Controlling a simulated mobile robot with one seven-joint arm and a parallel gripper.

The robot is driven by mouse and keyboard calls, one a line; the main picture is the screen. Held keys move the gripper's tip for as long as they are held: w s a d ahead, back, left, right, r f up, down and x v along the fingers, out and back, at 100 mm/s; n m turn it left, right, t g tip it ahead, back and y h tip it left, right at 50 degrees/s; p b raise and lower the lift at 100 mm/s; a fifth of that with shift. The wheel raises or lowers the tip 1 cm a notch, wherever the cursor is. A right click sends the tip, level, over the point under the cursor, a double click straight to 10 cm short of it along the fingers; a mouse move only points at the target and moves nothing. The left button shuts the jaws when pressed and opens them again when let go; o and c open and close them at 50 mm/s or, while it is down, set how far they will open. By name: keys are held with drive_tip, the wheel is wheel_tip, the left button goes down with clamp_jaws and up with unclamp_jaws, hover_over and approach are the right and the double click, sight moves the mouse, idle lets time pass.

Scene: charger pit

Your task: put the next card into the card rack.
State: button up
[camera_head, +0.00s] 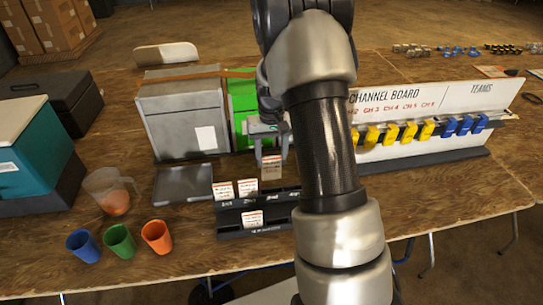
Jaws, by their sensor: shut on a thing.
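The card rack (229,229) is a black two-tier stand near the table's front edge. Two white cards with red top edges stand in its upper row, a left card (223,191) and one beside it (248,188). One more card (252,219) stands in the lower row. My gripper (271,154) points down behind the upper row and is shut on a card (271,168), upright and shaded, right of the two upper cards. I cannot tell whether its lower edge touches the rack. My arm hides the rack's right end.
A grey tray (184,186) lies left of the rack. A clear jug (108,192) and blue (83,246), green (119,242) and orange (156,237) cups stand further left. Grey (181,117) and green (241,105) boxes stand behind. The channel board (440,110) stands right.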

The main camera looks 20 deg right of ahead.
sight(272, 179)
drive_tip(key=shift+f+b, duration=2.4)
drive_tip(key=shift+f, duration=1.5)
drive_tip(key=o, duration=1.1)
wheel_tip(272, 179, up, 18)
drive_tip(key=shift+d+f+p, duration=0.1)
drive_tip(key=shift+f+p, duration=0.1)
drive_tip(key=shift+p, duration=0.5)
drive_tip(key=shift+f, duration=0.1)
